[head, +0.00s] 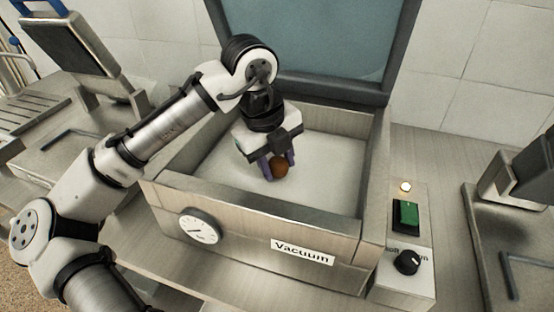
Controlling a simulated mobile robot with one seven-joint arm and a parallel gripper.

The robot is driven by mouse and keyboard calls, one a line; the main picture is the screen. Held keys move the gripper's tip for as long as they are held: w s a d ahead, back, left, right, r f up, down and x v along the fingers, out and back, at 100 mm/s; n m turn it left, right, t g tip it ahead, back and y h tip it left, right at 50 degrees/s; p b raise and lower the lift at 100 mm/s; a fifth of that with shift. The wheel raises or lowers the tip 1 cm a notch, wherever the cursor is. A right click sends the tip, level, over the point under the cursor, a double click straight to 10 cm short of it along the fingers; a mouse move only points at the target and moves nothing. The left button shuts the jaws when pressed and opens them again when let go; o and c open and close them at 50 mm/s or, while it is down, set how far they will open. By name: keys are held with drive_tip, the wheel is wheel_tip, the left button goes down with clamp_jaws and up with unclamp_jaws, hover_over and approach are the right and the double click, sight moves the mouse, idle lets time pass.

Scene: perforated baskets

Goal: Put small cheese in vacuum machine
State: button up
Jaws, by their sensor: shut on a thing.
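The vacuum machine (246,217) stands in the middle of the head view, a metal box labelled "Vacuum" with its lid (315,40) raised at the back. My gripper (279,168) points down inside the open chamber. It is shut on a small round brown-orange thing, which I take as the small cheese (281,169). The cheese is low over the pale chamber floor (325,185). I cannot tell whether it touches the floor. The fingers partly hide the cheese.
The chamber's raised metal walls surround my gripper. A dial gauge (199,226) is on the front. A panel with a green switch (405,216) and a black knob (408,262) is at the right. Other metal equipment stands at the far left and far right. The chamber floor is otherwise clear.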

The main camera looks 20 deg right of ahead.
sight(266, 182)
drive_tip(key=shift+f, duration=0.15)
drive_tip(key=o, duration=1)
drive_tip(key=v, duration=1.2)
